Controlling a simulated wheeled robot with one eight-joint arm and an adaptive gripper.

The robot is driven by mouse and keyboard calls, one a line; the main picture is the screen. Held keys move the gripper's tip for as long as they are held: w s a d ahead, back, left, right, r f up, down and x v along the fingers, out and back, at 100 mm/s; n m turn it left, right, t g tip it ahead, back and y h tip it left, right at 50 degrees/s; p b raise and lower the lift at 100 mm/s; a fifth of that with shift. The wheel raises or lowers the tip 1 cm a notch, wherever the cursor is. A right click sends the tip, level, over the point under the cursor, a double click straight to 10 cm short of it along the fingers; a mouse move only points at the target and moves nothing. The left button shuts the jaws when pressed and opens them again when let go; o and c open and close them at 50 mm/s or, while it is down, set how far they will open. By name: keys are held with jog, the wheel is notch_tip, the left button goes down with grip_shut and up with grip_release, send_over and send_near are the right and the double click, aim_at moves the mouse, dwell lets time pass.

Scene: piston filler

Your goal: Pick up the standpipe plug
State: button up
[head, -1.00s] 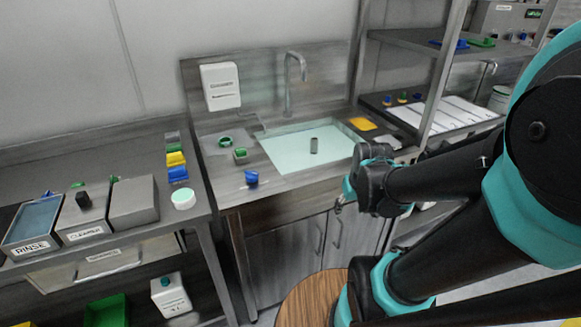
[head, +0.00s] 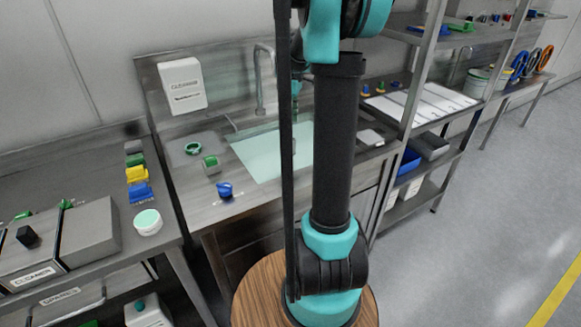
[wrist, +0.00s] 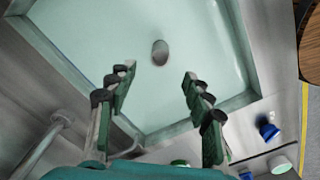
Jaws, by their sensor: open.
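The standpipe plug (wrist: 160,52) is a short grey cylinder standing on the pale floor of the sink basin (wrist: 85,58). In the wrist view I see it almost from above, just beyond the fingertips and near the middle of the gap. My gripper (wrist: 157,74) is open and empty, its two dark-padded green fingers spread apart. The plug lies beyond the fingers, and I cannot tell its exact distance below them. In the head view the basin (head: 262,155) is partly covered by my arm, which hides most of the gripper and plug.
The faucet (head: 262,80) rises at the basin's back edge. A green-topped block (head: 211,164) and a blue knob part (head: 225,190) lie on the counter left of the basin. A steel shelf rack (head: 425,75) stands to the right.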

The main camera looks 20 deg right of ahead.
aim_at(292, 150)
notch_tip(292, 150, down, 13)
jog(key=shift+f, duration=0.1)
dwell(0.5)
grip_shut()
dwell(0.4)
